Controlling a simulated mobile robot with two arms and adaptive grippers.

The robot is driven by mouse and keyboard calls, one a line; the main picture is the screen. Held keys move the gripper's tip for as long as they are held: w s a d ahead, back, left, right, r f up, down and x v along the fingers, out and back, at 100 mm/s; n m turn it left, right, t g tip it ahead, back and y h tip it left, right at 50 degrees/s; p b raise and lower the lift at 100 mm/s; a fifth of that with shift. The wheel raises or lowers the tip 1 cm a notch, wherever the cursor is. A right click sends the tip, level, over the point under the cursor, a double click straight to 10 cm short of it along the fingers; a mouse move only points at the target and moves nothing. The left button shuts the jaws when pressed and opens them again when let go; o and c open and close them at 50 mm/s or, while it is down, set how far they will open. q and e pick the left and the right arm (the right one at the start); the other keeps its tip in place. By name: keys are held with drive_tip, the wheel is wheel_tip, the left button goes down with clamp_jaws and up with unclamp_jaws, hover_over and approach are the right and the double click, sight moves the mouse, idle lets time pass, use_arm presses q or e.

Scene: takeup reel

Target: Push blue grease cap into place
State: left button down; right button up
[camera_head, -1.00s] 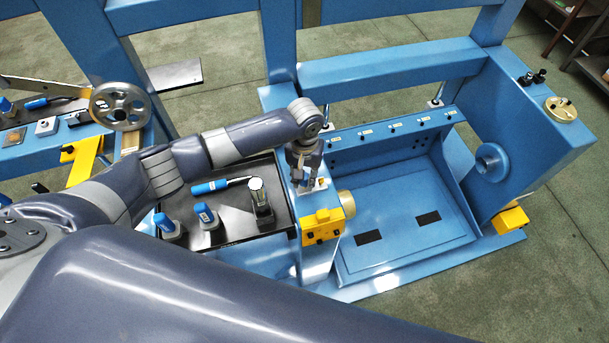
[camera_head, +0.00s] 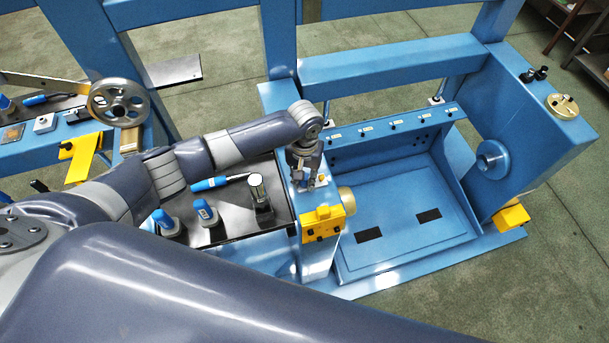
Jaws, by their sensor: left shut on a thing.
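My left gripper (camera_head: 305,184) points down at the top of the blue machine post (camera_head: 316,262), just behind the yellow block. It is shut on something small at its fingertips. The blue grease cap cannot be made out; the fingers hide the spot under them, where a small pale plate shows at the edge. My right gripper is not in view.
A black tray (camera_head: 235,228) left of the post holds blue-capped bottles (camera_head: 205,212), a blue-handled tool (camera_head: 212,184) and a metal-topped item (camera_head: 260,190). A yellow block (camera_head: 322,223) and brass-coloured cylinder (camera_head: 346,199) adjoin the post. The blue bed (camera_head: 395,270) at right is clear.

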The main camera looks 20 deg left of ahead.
use_arm(q)
drive_tip(key=shift+f, duration=0.25)
drive_tip(key=c, duration=1.3)
unclamp_jaws()
drive_tip(key=shift+o, duration=0.5)
drive_tip(key=o, duration=0.4)
drive_tip(key=shift+c, duration=0.2)
drive_tip(key=shift+r, duration=0.1)
drive_tip(key=shift+r+p, duration=0.5)
drive_tip(key=shift+p, duration=0.1)
drive_tip(key=shift+r+p, duration=2.5)
drive_tip(key=shift+p, duration=0.5)
